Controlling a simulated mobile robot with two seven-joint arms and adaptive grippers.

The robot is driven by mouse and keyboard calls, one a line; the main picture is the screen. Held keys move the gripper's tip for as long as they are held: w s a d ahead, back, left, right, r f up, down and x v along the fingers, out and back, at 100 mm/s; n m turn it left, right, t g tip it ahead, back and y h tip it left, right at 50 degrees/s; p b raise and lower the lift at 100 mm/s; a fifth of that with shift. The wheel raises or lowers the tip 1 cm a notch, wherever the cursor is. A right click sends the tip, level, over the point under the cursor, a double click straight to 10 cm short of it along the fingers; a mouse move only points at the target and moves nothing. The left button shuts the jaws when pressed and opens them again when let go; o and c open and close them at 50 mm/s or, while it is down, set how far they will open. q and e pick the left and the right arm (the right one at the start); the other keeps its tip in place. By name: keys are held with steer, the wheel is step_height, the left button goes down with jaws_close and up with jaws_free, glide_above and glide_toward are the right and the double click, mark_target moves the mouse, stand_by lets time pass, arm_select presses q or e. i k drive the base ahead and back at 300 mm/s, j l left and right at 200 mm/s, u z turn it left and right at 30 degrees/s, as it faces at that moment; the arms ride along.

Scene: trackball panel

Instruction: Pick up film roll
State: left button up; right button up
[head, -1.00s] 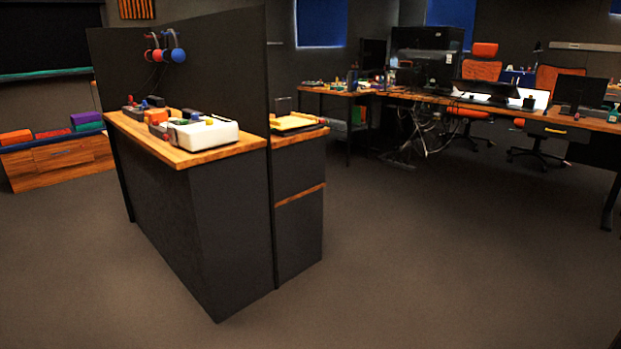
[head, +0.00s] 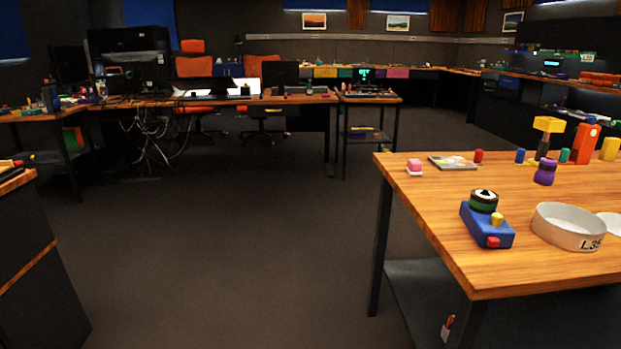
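I cannot single out the film roll with certainty. Small upright cylinders stand toward the back of the wooden table (head: 440,220) at the right: a red one (head: 479,156), a blue one (head: 520,156) and a green one (head: 565,155). A purple knobbed piece (head: 545,172) stands in front of them. A blue block (head: 484,229) near the front left carries a black and green round part (head: 484,201), a yellow knob and a red button. Neither of my grippers is in view.
A round white tray marked "L35" (head: 568,227) sits near the table's right front. A pink piece (head: 414,166) and a flat grey item (head: 452,162) lie at its back left. Open carpet (head: 230,240) spans left of the table. A dark cabinet edge (head: 35,270) is at far left.

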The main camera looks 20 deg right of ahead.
mark_target(479, 203)
steer(key=j+z, duration=0.1)
steer(key=z, duration=0.3)
steer(key=i+j+z, duration=0.1)
steer(key=z, duration=0.3)
steer(key=j+z, duration=0.2)
steer(key=z, duration=0.2)
steer(key=i+j+z, duration=0.1)
steer(key=z, duration=0.3)
